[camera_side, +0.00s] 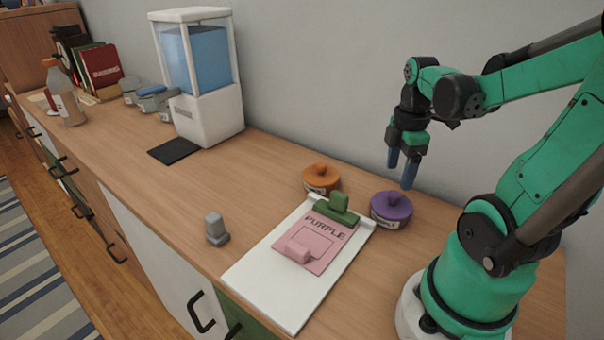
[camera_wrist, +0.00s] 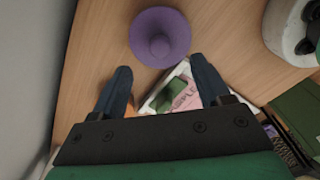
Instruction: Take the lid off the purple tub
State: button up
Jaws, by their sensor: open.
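The purple tub (camera_side: 391,211) stands on the wooden counter near the wall, with its purple lid on and a round knob on top. In the wrist view the lid (camera_wrist: 160,36) shows from above, just beyond the fingertips. My gripper (camera_side: 402,177) is open and empty, its two blue fingers pointing down above the tub and apart from it. In the wrist view my gripper (camera_wrist: 160,82) has its fingers spread wide, with bare counter and part of the board between them.
A white clipboard (camera_side: 263,273) with a green clip (camera_side: 339,209) holds a pink card (camera_side: 311,245) reading "PURPLE". An orange tub (camera_side: 321,179) stands left of the purple one. A grey stamp-like object (camera_side: 216,229) stands further left. A water dispenser (camera_side: 212,112) stands behind.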

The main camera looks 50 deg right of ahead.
aim_at(395, 193)
jog(key=shift+f, duration=2.7)
grip_shut()
